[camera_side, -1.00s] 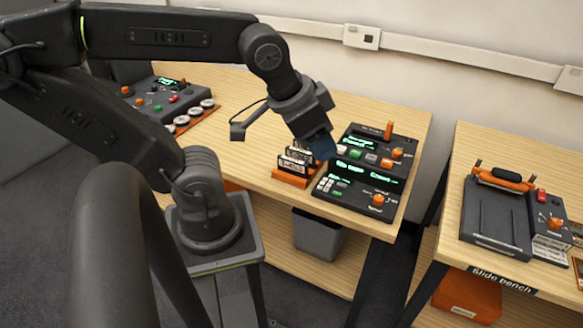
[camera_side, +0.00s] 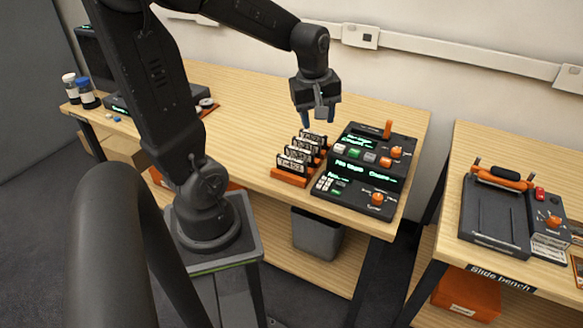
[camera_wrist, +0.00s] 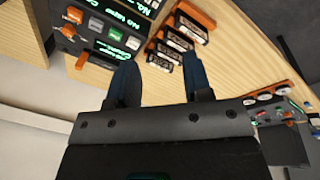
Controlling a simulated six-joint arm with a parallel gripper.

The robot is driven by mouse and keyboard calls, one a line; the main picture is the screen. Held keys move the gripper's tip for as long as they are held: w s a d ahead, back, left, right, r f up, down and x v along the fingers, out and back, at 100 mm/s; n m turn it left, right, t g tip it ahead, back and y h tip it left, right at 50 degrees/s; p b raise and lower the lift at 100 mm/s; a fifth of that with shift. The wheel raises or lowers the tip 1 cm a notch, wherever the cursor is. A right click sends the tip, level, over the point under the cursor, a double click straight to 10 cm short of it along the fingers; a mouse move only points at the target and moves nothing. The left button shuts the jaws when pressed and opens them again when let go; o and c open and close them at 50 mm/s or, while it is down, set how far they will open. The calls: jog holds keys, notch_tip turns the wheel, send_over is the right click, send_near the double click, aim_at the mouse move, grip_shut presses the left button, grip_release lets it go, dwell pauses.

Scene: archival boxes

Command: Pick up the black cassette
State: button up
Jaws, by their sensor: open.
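Several black cassettes with white labels (camera_side: 293,160) stand on edge in a row in an orange rack (camera_side: 290,178) on the wooden bench; they also show at the top of the wrist view (camera_wrist: 191,28). I cannot tell which one the task means. My gripper (camera_side: 319,118) is above and behind the far end of the row, pointing down, apart from the cassettes. Its two blue fingers (camera_wrist: 160,85) are spread with nothing between them in the wrist view.
A black console (camera_side: 365,160) with green screens and orange knobs stands right of the rack. Dark equipment (camera_side: 180,98) and vials (camera_side: 85,92) are at the left. A second bench (camera_side: 515,265) holds a black device. The bench left of the rack is clear.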

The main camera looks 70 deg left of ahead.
jog(key=s+a+f+n+g+h, duration=0.1)
jog(key=s+a+f+n+g, duration=0.1)
jog(key=a+f+n, duration=0.6)
jog(key=n, duration=0.2)
send_over(291, 159)
jog(key=f, duration=0.6)
jog(key=shift+w+d+f, duration=0.1)
jog(key=shift+w+f, duration=0.1)
jog(key=shift+f, duration=0.15)
notch_tip(291, 159, down, 5)
jog(key=shift+s+f, duration=0.1)
grip_shut()
